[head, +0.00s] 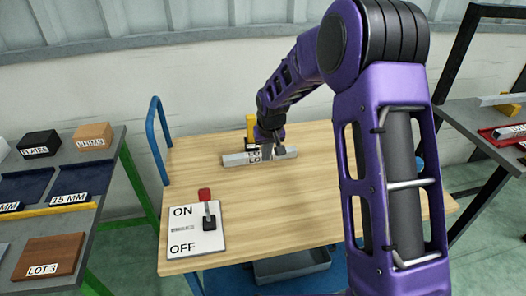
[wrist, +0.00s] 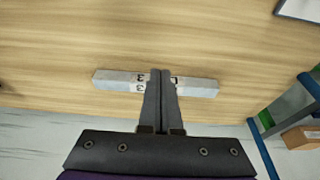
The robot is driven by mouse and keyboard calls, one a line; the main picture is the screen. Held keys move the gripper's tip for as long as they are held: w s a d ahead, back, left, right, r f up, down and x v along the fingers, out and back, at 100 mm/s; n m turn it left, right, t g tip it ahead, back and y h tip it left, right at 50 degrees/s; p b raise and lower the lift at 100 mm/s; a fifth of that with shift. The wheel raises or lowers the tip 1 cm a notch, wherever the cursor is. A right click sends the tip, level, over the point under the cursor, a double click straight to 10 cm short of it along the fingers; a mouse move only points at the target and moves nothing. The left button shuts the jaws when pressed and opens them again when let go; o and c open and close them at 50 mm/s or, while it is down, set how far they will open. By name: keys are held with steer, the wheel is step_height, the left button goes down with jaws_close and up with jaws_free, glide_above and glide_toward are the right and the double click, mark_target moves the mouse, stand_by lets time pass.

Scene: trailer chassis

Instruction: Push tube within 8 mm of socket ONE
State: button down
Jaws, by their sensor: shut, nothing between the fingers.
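A long grey square bar, likely the tube (head: 233,159), lies flat near the far edge of the wooden table, with a white label at its middle. In the wrist view the tube (wrist: 115,80) runs left to right across the fingers. My gripper (head: 273,147) is at the middle of the bar. In the wrist view my gripper (wrist: 160,74) has its two fingers together, in front of the bar and hiding part of the label. Whether they touch it I cannot tell. I cannot make out a socket marked ONE.
A yellow upright piece (head: 250,128) stands behind the bar. An ON/OFF panel (head: 196,231) with a red-topped lever sits at the table's front left. The wooden table (head: 290,210) is bare between. Side benches hold a LOT 3 block (head: 48,256) and trays.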

mark_target(261, 163)
steer(key=x, duration=0.8)
steer(key=shift+s, duration=0.1)
steer(key=shift+w+a+r, duration=0.1)
steer(key=shift+w+r, duration=0.05)
steer(key=shift+w, duration=0.45)
steer(key=shift+w+a+r, duration=0.15)
steer(key=shift+w, duration=0.5)
steer(key=shift+w+a, duration=0.15)
steer(key=shift+w, duration=0.6)
